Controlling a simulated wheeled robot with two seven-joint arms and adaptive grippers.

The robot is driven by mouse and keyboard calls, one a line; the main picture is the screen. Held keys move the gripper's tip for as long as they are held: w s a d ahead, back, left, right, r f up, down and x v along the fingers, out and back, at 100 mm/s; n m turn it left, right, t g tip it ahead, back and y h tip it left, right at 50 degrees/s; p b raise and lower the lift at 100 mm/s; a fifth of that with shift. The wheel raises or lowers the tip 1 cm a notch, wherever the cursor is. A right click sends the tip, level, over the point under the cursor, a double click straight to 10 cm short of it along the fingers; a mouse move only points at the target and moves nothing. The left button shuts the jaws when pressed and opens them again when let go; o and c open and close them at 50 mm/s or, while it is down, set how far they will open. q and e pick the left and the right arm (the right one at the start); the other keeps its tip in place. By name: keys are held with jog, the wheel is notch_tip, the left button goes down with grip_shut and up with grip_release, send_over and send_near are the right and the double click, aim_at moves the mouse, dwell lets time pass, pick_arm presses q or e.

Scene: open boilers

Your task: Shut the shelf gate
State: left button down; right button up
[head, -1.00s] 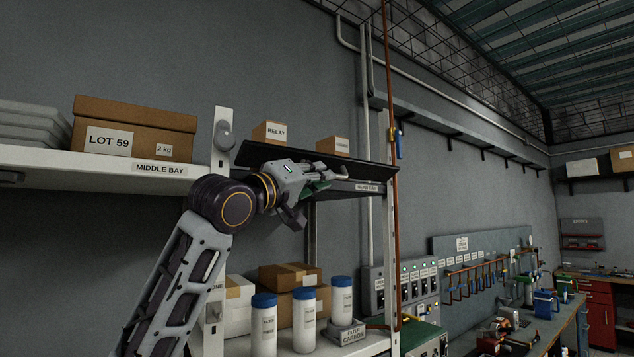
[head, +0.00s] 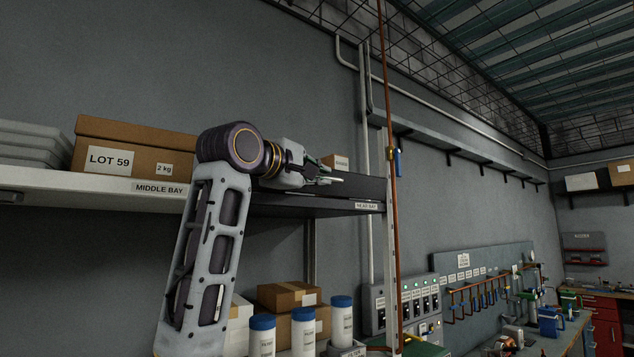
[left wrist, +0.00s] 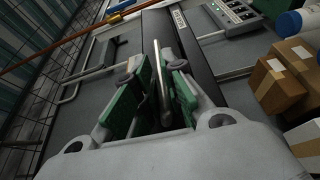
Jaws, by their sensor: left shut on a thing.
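The shelf gate (head: 355,189) is a long dark panel along the front of the near-bay shelf. In the head view it lies close along the shelf edge, its right end at the upright post. My left gripper (head: 335,181) is at the gate, in front of the shelf. In the left wrist view, its green-padded fingers (left wrist: 153,88) are shut on a thin metal handle bar (left wrist: 161,72). The arm hides the left part of the gate, so I cannot tell whether it is fully closed. My right gripper is not in view.
A small carton (head: 336,161) stands on the shelf behind the gate. The LOT 59 box (head: 125,150) is on the middle bay to the left. Blue-capped jars (head: 303,330) and cartons (head: 288,296) are below. A copper pipe (head: 390,100) runs upright right of the shelf.

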pick_arm(q)
jog(key=shift+w+a+r+n+g+y, duration=0.15)
jog(key=shift+w+r+n+g, duration=0.1)
jog(key=shift+n, duration=0.4)
jog(key=shift+w+a+r+n+g+y, duration=0.15)
jog(key=shift+w+r+n+g, duration=0.1)
jog(key=shift+n, duration=0.4)
jog(key=c, duration=1.8)
grip_release()
jog(key=shift+a, duration=0.1)
jog(key=shift+s+a+r, duration=0.1)
jog(key=shift+s+a, duration=0.05)
jog(key=shift+s, duration=0.25)
jog(key=f+v, duration=0.1)
jog(key=v, duration=1)
jog(key=shift+r, duration=0.4)
